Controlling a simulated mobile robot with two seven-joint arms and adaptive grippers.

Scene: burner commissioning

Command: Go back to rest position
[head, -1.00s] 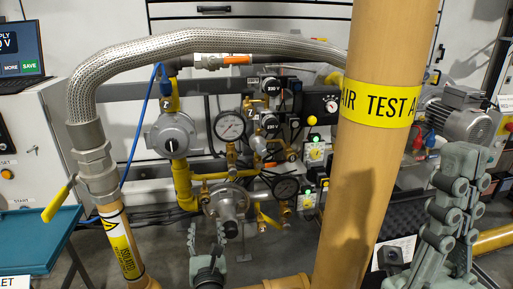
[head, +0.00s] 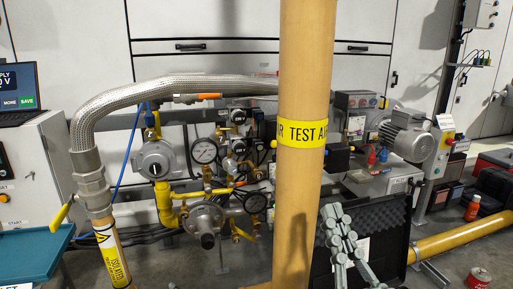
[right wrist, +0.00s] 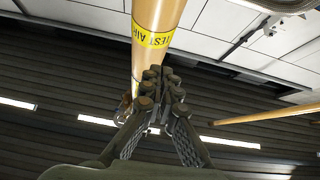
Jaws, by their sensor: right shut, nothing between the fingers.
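My right gripper (head: 334,214) shows in the head view just right of the thick vertical yellow pipe (head: 303,190), fingers pointing up and in front of an open black foam-lined case. It is shut and empty. In the right wrist view the fingers of my right gripper (right wrist: 162,88) are together, with the pipe (right wrist: 155,15) and its "TEST AIR" band behind them and the ceiling beyond. I cannot tell whether the gripper touches the pipe. My left gripper is out of view.
A braided hose (head: 180,92) arches over regulators and gauges (head: 204,151) left of the pipe. The foam-lined case (head: 385,225) lies behind my right gripper. A low yellow pipe (head: 465,236) and a red can (head: 478,278) are at right. A teal tray (head: 30,255) is at left.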

